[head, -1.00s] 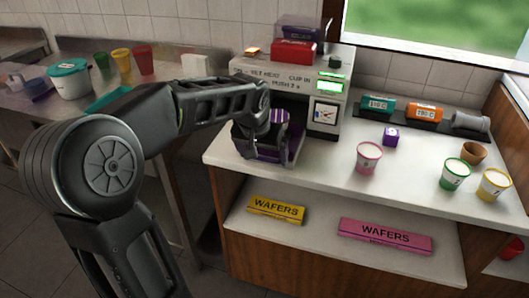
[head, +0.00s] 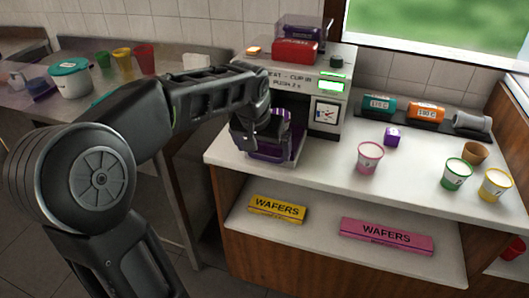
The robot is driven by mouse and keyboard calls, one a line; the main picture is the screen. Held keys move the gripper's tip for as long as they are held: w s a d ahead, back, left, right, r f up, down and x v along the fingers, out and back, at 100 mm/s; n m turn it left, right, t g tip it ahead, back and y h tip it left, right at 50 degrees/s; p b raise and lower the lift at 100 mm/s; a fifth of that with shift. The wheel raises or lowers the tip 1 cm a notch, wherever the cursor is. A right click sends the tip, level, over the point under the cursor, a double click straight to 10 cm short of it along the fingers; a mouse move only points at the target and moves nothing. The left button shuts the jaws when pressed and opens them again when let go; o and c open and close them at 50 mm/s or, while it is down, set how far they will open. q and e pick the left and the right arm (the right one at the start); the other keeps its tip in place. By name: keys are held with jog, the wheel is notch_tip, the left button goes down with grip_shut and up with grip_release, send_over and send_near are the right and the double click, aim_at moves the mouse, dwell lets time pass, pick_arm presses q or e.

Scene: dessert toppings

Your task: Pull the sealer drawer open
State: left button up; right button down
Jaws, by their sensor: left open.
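The sealer (head: 325,92) is a pale machine on the counter with a green-lit display and a dial. Its purple drawer (head: 292,152) stands out at the lower front, low over the counter. My left gripper (head: 250,145) is open at the drawer's left front, overlapping it in the view. I cannot tell whether its fingers touch the drawer. The gripper and wrist hide the drawer's left part and much of its inside. My right gripper is not in view.
Wafer boxes (head: 278,208) lie on the shelf below. The counter's front middle is clear.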

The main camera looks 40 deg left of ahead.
pick_arm(q)
jog(key=v, duration=0.4)
jog(key=shift+s+r, duration=0.15)
jog(key=shift+r, duration=0.2)
